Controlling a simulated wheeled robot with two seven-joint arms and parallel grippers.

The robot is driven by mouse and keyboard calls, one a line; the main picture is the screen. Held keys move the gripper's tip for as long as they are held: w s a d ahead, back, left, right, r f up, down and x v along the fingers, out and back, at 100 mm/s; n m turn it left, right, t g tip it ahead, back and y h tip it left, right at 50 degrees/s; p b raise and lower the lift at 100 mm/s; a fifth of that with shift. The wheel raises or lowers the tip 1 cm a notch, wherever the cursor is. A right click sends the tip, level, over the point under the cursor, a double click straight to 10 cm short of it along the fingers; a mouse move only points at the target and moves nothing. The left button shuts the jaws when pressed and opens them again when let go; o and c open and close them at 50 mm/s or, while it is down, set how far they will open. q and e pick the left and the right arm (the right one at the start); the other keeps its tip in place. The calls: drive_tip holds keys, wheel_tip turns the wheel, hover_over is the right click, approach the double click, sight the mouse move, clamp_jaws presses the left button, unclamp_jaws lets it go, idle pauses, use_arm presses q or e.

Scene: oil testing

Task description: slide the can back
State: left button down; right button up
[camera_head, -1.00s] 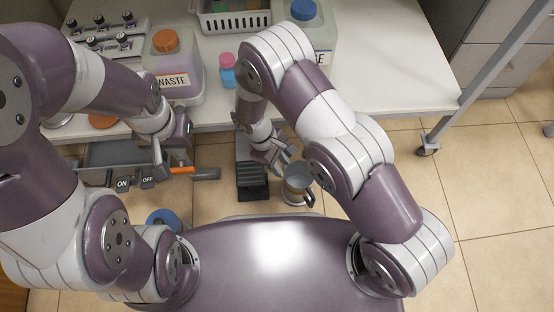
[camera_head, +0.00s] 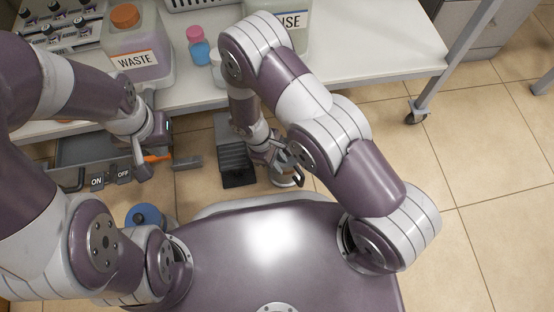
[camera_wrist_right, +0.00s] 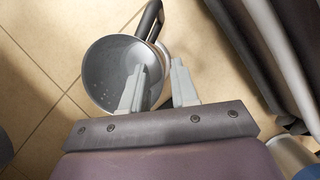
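The can is a grey metal cup with a black handle. It shows partly under my right gripper in the head view (camera_head: 287,181), and from above, empty-looking, in the right wrist view (camera_wrist_right: 103,72). My right gripper (camera_wrist_right: 160,85) has its fingers apart at the can's rim. One finger overlaps the can's opening and the other is outside its wall; contact is unclear.
A dark ribbed block (camera_head: 234,160) stands just left of the can. A waste container (camera_head: 137,45), a pink-capped blue bottle (camera_head: 199,48) and a rinse container (camera_head: 288,20) stand on the white table (camera_head: 380,50). Tiled floor (camera_head: 440,160) is clear at right.

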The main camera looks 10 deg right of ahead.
clamp_jaws()
idle(1.2)
